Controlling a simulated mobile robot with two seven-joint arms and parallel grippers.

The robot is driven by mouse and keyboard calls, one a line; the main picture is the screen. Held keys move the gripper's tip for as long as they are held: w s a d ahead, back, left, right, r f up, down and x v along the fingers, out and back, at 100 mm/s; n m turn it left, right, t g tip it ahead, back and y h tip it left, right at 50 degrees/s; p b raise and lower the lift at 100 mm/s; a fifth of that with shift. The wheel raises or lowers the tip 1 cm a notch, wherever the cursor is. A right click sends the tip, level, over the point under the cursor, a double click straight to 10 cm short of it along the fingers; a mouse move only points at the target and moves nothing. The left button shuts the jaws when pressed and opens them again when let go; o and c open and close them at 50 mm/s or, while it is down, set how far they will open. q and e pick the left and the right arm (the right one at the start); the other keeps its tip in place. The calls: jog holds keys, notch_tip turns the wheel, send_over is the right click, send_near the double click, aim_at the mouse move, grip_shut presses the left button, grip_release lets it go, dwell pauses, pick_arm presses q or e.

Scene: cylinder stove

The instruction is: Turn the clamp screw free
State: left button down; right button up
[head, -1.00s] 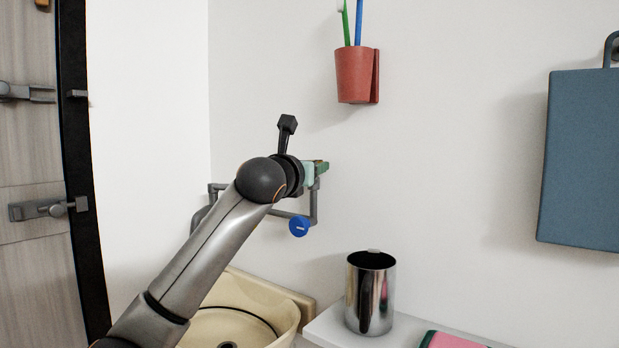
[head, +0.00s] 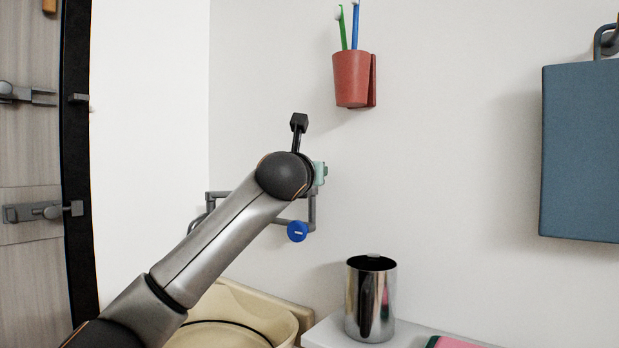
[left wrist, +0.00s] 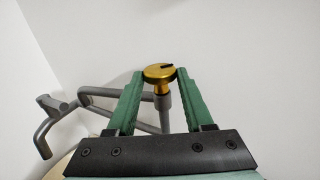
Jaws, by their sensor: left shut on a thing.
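The clamp screw (left wrist: 159,72) has a round gold head with a dark slot and a gold shank below it. It sits at the top of a grey upright pipe in the left wrist view. My left gripper (left wrist: 158,78) has its two green fingers on either side of the gold head, shut on it. In the head view my left arm comes in from the lower left, and only a small pale green part of the left gripper (head: 320,174) shows beside the wrist. The screw is hidden there behind my arm. My right gripper is in neither view.
Grey pipework (head: 312,208) with a blue round knob (head: 297,231) is by the wall, above a cream basin (head: 232,308). A metal canister (head: 371,300) stands on a white ledge at right. A red cup (head: 352,80) with brushes and a blue board (head: 582,150) hang on the wall.

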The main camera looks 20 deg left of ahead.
pick_arm(q)
jog(key=n+y, duration=0.1)
jog(key=n+g+y+b, duration=0.1)
jog(key=y, duration=0.1)
jog(key=n+y+b, duration=0.1)
jog(key=y, duration=0.1)
jog(key=shift+d, duration=0.35)
jog(key=shift+w+f+n+g+y, duration=0.1)
jog(key=shift+n+g+y, duration=0.2)
dwell(0.4)
jog(key=c, duration=0.5)
grip_release()
jog(key=shift+o, duration=1.1)
jog(key=shift+r, duration=0.2)
